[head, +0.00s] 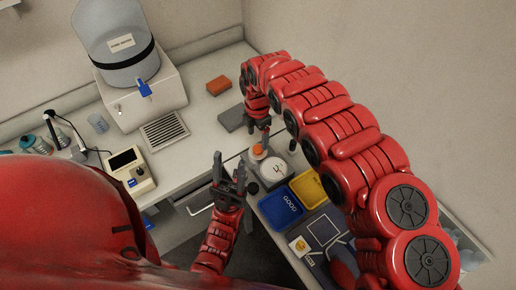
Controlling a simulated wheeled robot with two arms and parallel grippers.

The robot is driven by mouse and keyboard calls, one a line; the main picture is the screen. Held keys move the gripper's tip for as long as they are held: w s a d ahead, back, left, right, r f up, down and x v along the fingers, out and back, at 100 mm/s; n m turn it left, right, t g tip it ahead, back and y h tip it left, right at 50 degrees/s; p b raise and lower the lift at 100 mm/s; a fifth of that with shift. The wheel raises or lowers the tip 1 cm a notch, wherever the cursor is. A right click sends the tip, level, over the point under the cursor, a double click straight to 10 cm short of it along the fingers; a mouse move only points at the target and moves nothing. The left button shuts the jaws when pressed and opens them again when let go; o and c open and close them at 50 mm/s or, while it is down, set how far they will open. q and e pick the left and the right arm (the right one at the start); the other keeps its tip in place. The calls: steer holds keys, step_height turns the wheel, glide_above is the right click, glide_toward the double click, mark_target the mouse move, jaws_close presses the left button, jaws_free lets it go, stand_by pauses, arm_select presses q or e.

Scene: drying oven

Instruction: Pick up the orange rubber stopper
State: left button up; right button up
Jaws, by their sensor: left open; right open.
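The orange rubber stopper (258,150) is small in the head view. It sits near the inner corner of the counter, beside a round white piece marked with a dark figure (274,171). My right gripper (259,132) is open and points down just behind and above the stopper; whether it touches the stopper I cannot tell. My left gripper (229,166) is open and empty, with its fingers pointing up the picture, to the left of the stopper and the round white piece.
A blue tray (279,221) and a yellow tray (308,190) lie on the right counter. An orange-brown block (218,85) and a grey slab (232,121) lie on the back counter. A clear-domed device (143,98) and a small meter (128,172) stand at left.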

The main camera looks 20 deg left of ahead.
mark_target(258, 148)
steer(key=shift+s+f+p, duration=0.15)
steer(key=shift+f+p, duration=1.15)
steer(key=shift+f, duration=0.9)
steer(key=shift+d+f, duration=0.1)
steer(key=shift+f, duration=0.55)
jaws_close()
